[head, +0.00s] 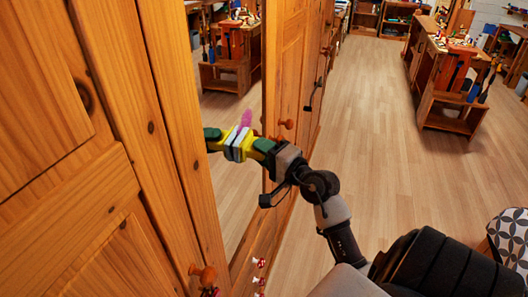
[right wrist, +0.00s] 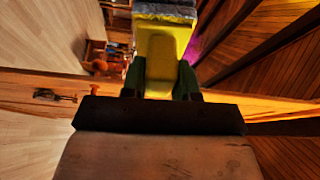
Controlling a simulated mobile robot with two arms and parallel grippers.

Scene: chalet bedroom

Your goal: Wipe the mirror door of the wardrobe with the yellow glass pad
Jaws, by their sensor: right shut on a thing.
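The wardrobe's mirror door (head: 232,195) stands between pine panels in the head view and reflects the floor and a workbench. My right gripper (head: 262,148), with green fingers, is shut on the yellow glass pad (head: 249,148). The pad's pale face is turned to the mirror and meets its reflection there, touching or almost touching. A pink smear (head: 245,118) shows on the mirror just above the pad. In the right wrist view the yellow pad (right wrist: 162,60) sits between the green fingers, and a bit of pink shows to its right. My left gripper is out of view.
Pine wardrobe doors (head: 55,90) with round knobs stand left of the mirror, and more panels (head: 290,70) stand right of it. A wooden workbench (head: 455,85) with tools stands farther back. A patterned seat (head: 510,238) is at the right edge. The wooden floor (head: 365,130) between is clear.

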